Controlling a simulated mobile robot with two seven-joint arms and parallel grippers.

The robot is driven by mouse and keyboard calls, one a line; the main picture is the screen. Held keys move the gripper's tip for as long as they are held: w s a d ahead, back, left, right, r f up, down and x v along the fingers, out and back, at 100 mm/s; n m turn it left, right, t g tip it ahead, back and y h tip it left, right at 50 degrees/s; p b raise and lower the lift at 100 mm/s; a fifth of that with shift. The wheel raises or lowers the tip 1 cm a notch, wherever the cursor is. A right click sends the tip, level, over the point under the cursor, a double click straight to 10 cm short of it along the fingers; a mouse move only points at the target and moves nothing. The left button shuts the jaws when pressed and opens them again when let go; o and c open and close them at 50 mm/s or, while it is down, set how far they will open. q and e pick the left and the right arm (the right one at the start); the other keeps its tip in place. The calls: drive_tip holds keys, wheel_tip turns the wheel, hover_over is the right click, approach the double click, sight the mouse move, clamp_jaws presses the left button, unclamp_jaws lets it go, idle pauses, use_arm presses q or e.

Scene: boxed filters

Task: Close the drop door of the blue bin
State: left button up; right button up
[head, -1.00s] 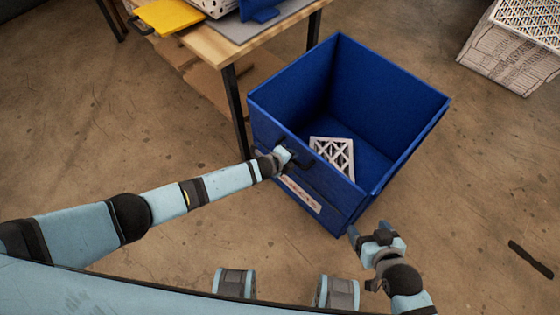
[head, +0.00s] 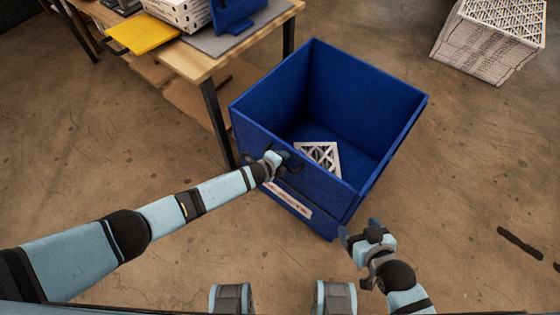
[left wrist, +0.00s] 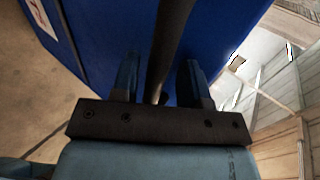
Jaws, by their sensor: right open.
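The blue bin (head: 392,130) stands open-topped on the floor. A dark handle sits near the door's top edge. My left gripper (head: 278,158) is at this handle. My right gripper (head: 360,230) is open and empty, near the bin's front right corner.
A white lattice filter (head: 318,154) lies inside the bin, partly hidden by the door. A wooden table (head: 262,32) with a yellow tray (head: 143,34) stands behind left of the bin. A boxed filter (head: 485,45) stands at top right.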

use_arm(q)
drive_tip(key=shift+s+a+r, duration=0.3)
drive_tip(key=shift+a, duration=0.05)
drive_tip(key=p+v, duration=0.3)
drive_tip(key=v, duration=0.9)
drive_tip(key=shift+s+a+r, duration=0.2)
drive_tip(key=shift+s+r, duration=0.05)
drive_tip(key=shift+s, duration=0.05)
